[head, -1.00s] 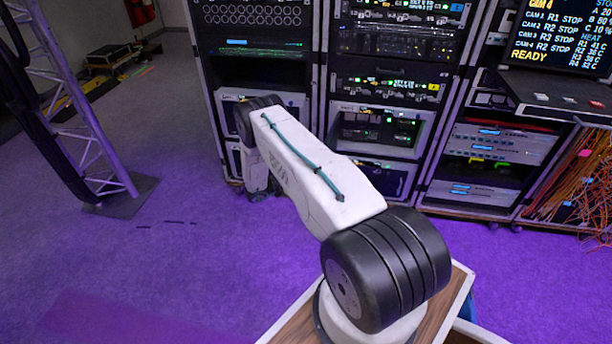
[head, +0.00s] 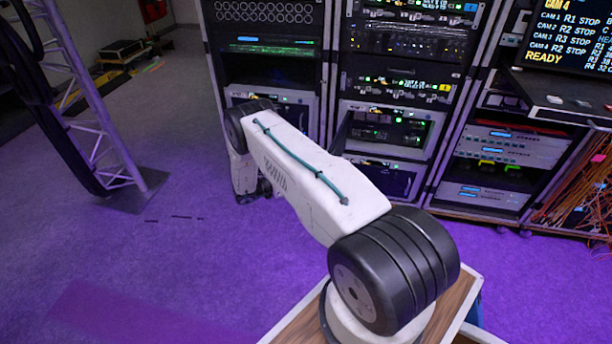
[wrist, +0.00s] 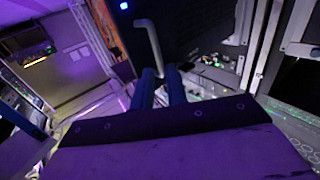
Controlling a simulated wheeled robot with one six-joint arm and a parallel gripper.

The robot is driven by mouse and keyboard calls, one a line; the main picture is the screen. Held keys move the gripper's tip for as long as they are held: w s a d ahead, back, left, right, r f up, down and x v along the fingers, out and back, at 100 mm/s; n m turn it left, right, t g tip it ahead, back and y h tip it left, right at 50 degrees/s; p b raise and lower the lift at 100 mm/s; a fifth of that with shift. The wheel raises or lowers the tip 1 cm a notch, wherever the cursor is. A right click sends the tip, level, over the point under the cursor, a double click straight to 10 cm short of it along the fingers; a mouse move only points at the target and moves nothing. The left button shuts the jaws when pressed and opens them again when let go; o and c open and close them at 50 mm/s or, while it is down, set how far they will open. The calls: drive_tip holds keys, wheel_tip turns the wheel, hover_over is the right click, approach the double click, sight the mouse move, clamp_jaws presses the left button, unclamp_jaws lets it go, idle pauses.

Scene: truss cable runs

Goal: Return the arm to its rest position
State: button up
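My arm reaches from the wooden-topped base up and away to the left in the head view, in front of the equipment racks. Its far end bends down near the floor, and my gripper is hidden there. I see no object clearly held. A grey bent bar (wrist: 152,45) shows just beyond the fingertips; I cannot tell whether it touches them.
Equipment racks (head: 334,95) stand close behind my arm. A truss (head: 95,110) with black cables (head: 55,120) rises at the left on a floor plate (head: 140,195). Orange cables (head: 575,195) hang at the right. Purple-lit carpet (head: 150,270) is clear at the front left.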

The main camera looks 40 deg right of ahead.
drive_tip(key=shift+w+a, duration=0.1)
drive_tip(key=shift+a, duration=0.2)
idle(0.4)
